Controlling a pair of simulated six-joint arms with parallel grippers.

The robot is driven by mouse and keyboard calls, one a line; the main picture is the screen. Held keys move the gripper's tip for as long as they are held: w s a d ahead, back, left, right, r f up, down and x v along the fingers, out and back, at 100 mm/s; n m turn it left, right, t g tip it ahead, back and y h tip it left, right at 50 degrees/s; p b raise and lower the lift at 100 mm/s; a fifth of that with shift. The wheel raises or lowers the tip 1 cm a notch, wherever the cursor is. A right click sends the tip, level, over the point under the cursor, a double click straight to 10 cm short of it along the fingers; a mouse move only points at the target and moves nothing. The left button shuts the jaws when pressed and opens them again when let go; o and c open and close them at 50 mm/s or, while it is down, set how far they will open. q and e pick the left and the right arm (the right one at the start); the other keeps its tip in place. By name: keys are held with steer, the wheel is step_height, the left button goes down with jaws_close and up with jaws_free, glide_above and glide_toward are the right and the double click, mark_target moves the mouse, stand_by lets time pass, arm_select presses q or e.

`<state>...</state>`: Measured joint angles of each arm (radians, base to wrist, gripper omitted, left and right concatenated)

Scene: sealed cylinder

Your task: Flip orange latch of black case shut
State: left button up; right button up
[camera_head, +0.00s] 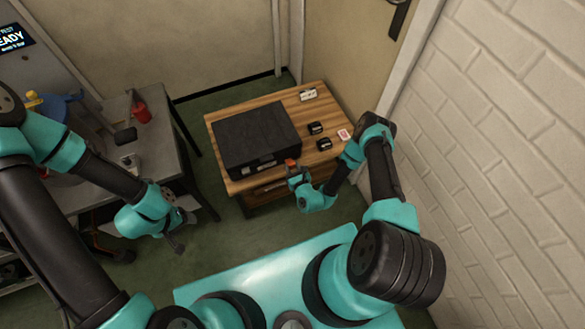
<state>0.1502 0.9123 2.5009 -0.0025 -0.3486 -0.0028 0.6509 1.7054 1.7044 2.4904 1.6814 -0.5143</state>
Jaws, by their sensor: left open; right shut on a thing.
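The black case (255,132) lies with its lid down on the wooden table, its latch side facing me. An orange latch (291,163) shows at the right end of the case's front edge. My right gripper (292,171) is at that latch and shut on it; its fingers partly hide the latch, so I cannot tell the latch's exact angle. My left gripper (182,238) is open and empty, low over the floor to the left of the wooden table and away from the case.
The wooden table (312,110) also holds small black items (323,144), a white-and-red card box (344,135) and a small pale item (308,95). A grey workbench (158,148) with a red object (140,112) stands left. A brick wall is close on the right.

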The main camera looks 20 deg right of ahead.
steer(key=g, duration=0.1)
steer(key=r+g, duration=0.1)
steer(key=shift+w+r+g, duration=0.15)
steer(key=shift+r+g, duration=0.05)
steer(key=shift+g, duration=0.1)
steer(key=shift+w+r+g, duration=0.2)
steer(key=shift+r+g, duration=0.05)
steer(key=shift+g, duration=0.55)
steer(key=shift+w+r+g, duration=0.15)
steer(key=shift+r+g, duration=0.1)
steer(key=shift+g, duration=0.55)
steer(key=o, duration=0.9)
steer(key=shift+o, duration=0.2)
steer(key=v, duration=1.7)
steer(key=shift+r, duration=0.2)
steer(key=shift+s+a, duration=0.1)
